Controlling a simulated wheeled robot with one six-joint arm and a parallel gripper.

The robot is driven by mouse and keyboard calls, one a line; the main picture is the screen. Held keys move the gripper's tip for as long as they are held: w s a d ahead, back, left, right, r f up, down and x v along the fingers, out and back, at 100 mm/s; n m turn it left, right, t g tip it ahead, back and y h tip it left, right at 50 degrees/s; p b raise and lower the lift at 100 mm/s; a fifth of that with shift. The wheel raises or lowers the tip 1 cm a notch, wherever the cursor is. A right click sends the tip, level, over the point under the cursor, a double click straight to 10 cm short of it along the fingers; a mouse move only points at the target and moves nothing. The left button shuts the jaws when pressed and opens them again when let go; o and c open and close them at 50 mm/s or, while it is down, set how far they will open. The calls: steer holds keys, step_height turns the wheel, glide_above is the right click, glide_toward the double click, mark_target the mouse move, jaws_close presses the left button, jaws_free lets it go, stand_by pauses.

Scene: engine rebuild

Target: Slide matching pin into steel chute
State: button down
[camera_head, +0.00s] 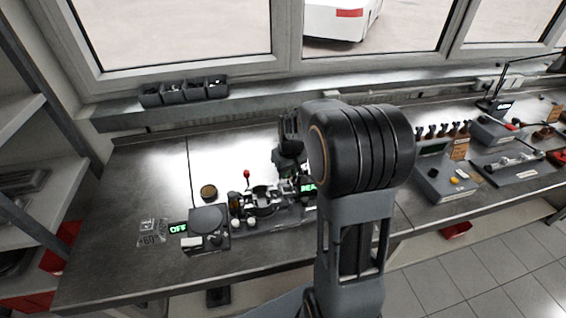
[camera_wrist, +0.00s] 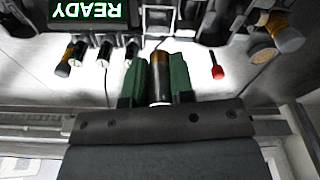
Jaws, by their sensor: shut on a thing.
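My gripper (camera_wrist: 160,62) has green fingers, which are shut on a cylindrical pin (camera_wrist: 160,82) with a brass-brown band and a silvery part. In the head view my gripper (camera_head: 290,166) is above the back of a bench fixture (camera_head: 263,200), partly hidden by my arm. In the wrist view, which looks upside down, the pin's far end points at the metal blocks of the fixture (camera_wrist: 160,17). I cannot tell whether the pin touches them. I cannot single out the steel chute for certain.
A green READY display (camera_wrist: 88,10) is on the fixture. Several small banded cylinders, one here (camera_wrist: 70,58), stand beside it. A red-tipped lever (camera_head: 247,174) rises close to my gripper. A brass disc (camera_head: 208,191) lies left. The bench's left end (camera_head: 150,185) is mostly clear.

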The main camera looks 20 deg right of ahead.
steer(key=shift+f+b, duration=1.65)
steer(key=shift+f, duration=0.7)
steer(key=shift+s+f+b, duration=0.1)
steer(key=shift+f+b, duration=0.8)
stand_by(0.9)
steer(key=c, duration=0.9)
jaws_free()
steer(key=o, duration=0.3)
steer(key=shift+a, duration=0.15)
steer(key=shift+c, duration=0.6)
steer(key=shift+o, duration=0.3)
steer(key=shift+r, duration=0.15)
